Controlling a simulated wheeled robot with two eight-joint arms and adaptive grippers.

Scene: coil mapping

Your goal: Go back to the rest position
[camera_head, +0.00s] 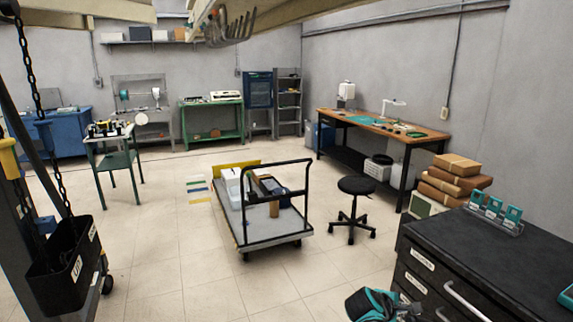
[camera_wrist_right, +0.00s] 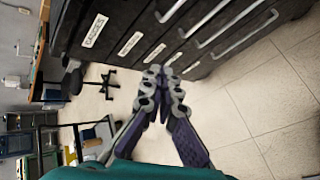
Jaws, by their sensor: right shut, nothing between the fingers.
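My right gripper (camera_wrist_right: 163,75) shows in the right wrist view with its two grey and dark purple fingers together at the tips. Nothing is between them. It is in front of the dark drawer cabinet (camera_wrist_right: 215,25), over the tiled floor, and I cannot tell the exact gap to the drawers. In the head view a teal and black part of my right arm (camera_head: 372,304) shows at the bottom edge, left of the cabinet (camera_head: 424,262). My left gripper is not in view.
A flat cart (camera_head: 262,240) with boxes stands mid-floor, beside a black stool (camera_head: 357,186). Brown parcels (camera_head: 455,182) are stacked behind the cabinet, which bears teal-fronted holders (camera_head: 494,207). A black bin (camera_head: 62,282) and hanging chain (camera_head: 42,125) are at left. Open floor lies left of the cart.

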